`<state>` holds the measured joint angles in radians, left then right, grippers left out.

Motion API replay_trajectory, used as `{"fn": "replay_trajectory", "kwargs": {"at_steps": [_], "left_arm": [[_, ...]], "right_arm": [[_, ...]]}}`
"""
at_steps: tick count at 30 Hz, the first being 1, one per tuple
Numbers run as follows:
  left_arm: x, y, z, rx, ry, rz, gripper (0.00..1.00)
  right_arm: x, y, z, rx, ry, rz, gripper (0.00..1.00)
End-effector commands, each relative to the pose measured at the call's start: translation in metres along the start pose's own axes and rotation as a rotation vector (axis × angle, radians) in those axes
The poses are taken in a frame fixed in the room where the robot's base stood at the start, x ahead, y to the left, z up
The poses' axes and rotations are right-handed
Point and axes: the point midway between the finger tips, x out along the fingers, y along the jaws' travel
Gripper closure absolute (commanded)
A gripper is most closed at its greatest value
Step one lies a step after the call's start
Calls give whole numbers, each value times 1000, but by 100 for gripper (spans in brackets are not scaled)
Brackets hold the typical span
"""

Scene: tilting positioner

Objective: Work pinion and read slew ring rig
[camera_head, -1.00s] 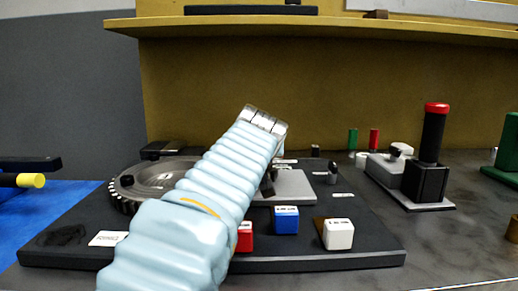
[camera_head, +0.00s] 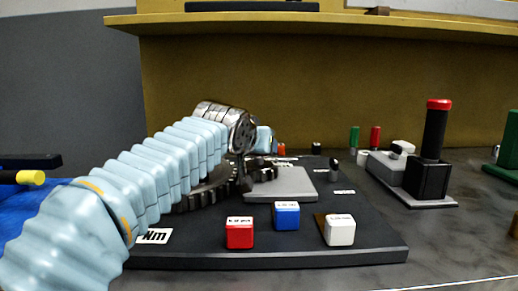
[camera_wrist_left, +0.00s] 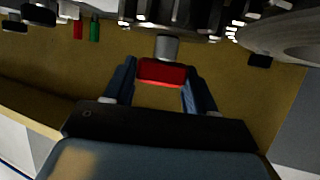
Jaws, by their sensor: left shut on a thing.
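My left arm reaches in from the left, over the toothed slew ring (camera_head: 208,194), hiding much of it. The ring lies on a black base plate (camera_head: 330,248). My left gripper (camera_wrist_left: 160,78) is shut on a red knob (camera_wrist_left: 162,71) with a grey post; the picture there is upside down. In the head view my wrist hides most of the gripper. Dark gear teeth, perhaps the pinion (camera_head: 262,170), show below my wrist. A grey plate (camera_head: 283,184) lies beside the ring. My right gripper is not in view.
Red (camera_head: 240,234), blue (camera_head: 287,217) and white (camera_head: 339,231) labelled blocks stand along the base plate's front. A black post with a red cap (camera_head: 433,135) stands at right. A yellow shelf (camera_head: 330,25) overhangs the back.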

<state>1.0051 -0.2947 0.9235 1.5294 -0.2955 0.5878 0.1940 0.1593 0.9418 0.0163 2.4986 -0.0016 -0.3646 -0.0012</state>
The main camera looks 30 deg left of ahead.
Motion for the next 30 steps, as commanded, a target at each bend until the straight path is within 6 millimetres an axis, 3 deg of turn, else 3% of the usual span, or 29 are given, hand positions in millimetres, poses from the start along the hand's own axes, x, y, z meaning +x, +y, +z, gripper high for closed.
{"fn": "replay_trajectory", "kwargs": {"at_steps": [17,18,21,30], "left_arm": [[1,0,0,36,1,74,75],[1,0,0,36,1,74,38],[1,0,0,35,1,74,23],[0,0,0,35,0,75,23]], "right_arm": [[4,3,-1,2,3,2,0],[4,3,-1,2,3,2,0],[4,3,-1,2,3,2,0],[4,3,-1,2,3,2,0]]}}
